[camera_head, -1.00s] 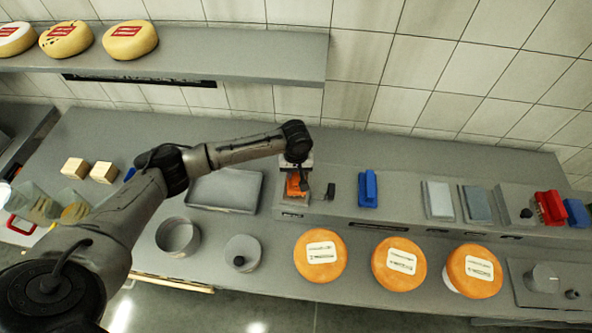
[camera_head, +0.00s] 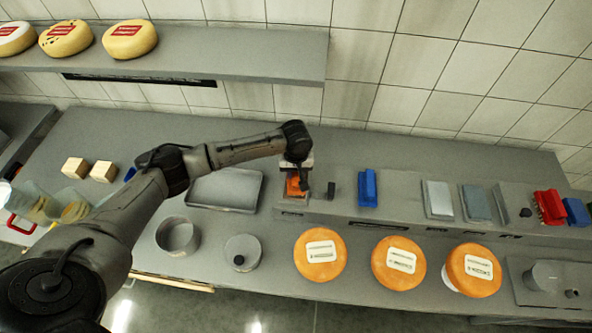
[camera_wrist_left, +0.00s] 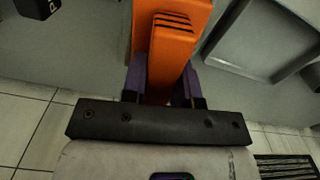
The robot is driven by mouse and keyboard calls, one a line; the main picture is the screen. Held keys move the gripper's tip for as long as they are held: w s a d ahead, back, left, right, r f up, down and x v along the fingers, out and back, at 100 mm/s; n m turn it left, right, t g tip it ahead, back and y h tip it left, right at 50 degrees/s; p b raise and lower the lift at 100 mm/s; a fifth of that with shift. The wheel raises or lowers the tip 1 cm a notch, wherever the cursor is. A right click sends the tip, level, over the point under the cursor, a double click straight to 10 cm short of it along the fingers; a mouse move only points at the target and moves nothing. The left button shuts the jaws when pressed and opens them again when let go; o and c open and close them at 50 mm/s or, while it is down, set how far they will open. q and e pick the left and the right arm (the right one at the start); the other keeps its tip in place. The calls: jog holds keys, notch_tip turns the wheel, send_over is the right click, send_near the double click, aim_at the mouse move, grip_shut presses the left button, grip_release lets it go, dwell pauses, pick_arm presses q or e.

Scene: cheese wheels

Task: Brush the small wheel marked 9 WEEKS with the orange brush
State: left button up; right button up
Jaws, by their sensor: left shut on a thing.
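My left gripper (camera_head: 297,176) points down over the left end of the raised ledge and is shut on the orange brush (camera_head: 293,187). In the left wrist view the brush's orange handle (camera_wrist_left: 172,50) sits between the two fingers. I cannot tell whether the brush still touches the ledge. Three small orange wheels with white labels stand in a row on the counter: a left one (camera_head: 320,275), a middle one (camera_head: 385,281) and a right one (camera_head: 458,287). The label print is too small to read. My right gripper is not in view.
A blue brush (camera_head: 368,188) and a small dark block (camera_head: 331,190) stand on the ledge (camera_head: 400,209). Left of the ledge are a grey tray (camera_head: 225,190), a round pot (camera_head: 177,236) and a lidded pot (camera_head: 242,252). Large wheels (camera_head: 130,39) sit on the shelf above.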

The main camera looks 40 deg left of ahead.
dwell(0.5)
pick_arm(q)
jog(key=shift+f+p, duration=0.1)
jog(key=shift+p, duration=0.3)
dwell(0.5)
jog(key=shift+f, duration=0.1)
dwell(0.8)
notch_tip(320, 180, up, 2)
jog(key=shift+p, duration=1.25)
notch_tip(320, 180, up, 5)
jog(key=p, duration=0.7)
jog(key=shift+r, duration=0.2)
